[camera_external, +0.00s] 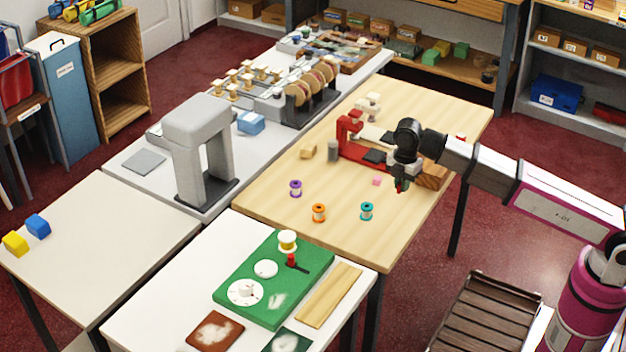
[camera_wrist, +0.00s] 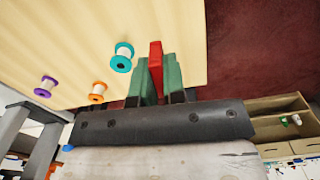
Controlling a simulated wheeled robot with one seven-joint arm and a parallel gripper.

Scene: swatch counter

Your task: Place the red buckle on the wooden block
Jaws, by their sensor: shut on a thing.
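The red buckle (camera_wrist: 155,60) is pinched between the green fingers of my gripper (camera_wrist: 157,78) in the wrist view. In the external view my gripper (camera_external: 401,185) hangs over the right part of the wooden table, pointing down, with only a little red showing at its fingers. A brown wooden block (camera_external: 433,177) is just right of my gripper, near the table's right edge and partly behind my arm. I cannot tell the exact gap between them. The wooden block does not clearly show in the wrist view.
Purple (camera_external: 295,188), orange (camera_external: 319,212) and teal (camera_external: 367,211) spools stand on the wooden table (camera_external: 262,205). A small pink cube (camera_external: 376,181) is left of my gripper. A red clamp-like fixture (camera_external: 347,137) and a small tan block (camera_external: 308,151) stand farther back.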

